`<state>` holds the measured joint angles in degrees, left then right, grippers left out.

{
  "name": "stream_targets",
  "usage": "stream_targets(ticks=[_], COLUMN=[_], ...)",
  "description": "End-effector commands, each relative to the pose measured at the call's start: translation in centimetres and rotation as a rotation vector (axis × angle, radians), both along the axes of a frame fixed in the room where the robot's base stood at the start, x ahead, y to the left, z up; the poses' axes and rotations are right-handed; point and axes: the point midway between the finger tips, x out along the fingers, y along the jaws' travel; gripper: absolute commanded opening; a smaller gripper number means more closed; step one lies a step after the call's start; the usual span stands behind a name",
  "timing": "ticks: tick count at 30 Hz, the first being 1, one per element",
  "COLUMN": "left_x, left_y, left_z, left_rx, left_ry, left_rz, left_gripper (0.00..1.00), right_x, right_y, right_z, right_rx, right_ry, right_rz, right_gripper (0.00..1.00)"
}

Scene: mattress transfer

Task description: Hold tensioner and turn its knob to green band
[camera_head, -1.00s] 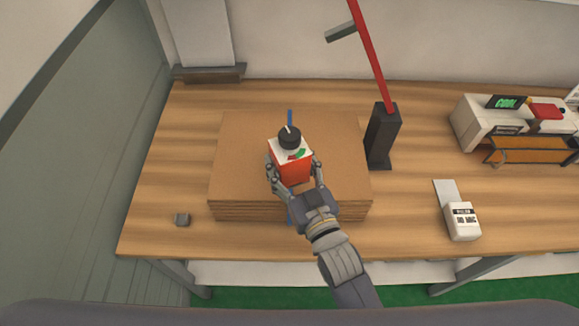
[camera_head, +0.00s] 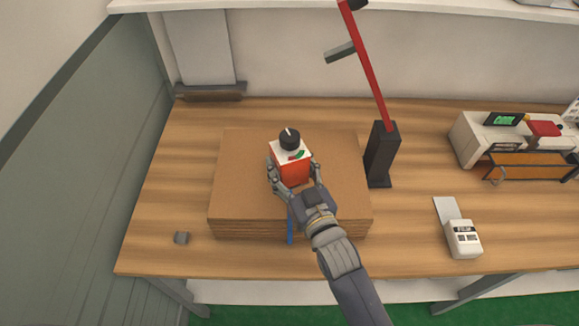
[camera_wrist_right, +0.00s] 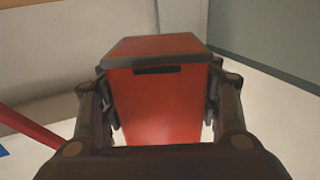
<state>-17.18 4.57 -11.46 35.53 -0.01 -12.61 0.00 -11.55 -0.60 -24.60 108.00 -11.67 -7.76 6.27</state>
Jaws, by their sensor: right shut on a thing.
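The tensioner (camera_head: 293,171) is a red box with a white top face in the head view. It sits over the brown cardboard stack. A black knob (camera_head: 289,139) with a white pointer line stands at its far end, and a green band (camera_head: 297,155) shows on the white face beside red marking. My right gripper (camera_head: 293,180) is shut on the red body, one finger on each side. In the right wrist view the tensioner (camera_wrist_right: 160,95) fills the space between the fingers, with a dark slot on its face; the knob is hidden there. My left gripper is not in view.
The cardboard stack (camera_head: 240,190) lies on the wooden table (camera_head: 160,210), with a blue strap (camera_head: 290,225) down its front. A black post (camera_head: 381,155) with a red arm stands right of it.

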Motion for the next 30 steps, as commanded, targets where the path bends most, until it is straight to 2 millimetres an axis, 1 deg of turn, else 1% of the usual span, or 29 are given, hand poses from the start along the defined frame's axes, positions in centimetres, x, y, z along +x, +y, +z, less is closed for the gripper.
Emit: stream_targets(ticks=[1,8,30], left_x=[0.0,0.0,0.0], left_y=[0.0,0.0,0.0], left_z=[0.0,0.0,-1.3], left_rx=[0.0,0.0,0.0], left_ry=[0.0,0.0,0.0], left_rz=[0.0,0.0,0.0], left_gripper=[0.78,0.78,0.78], right_x=[0.1,0.0,0.0], right_y=[0.0,0.0,0.0], right_z=[0.4,0.3,-1.6], right_rx=[0.004,0.003,0.003], right_ry=[-0.008,-0.008,-0.008], right_rz=[0.0,0.0,0.0], right_gripper=[0.07,0.07,0.07])
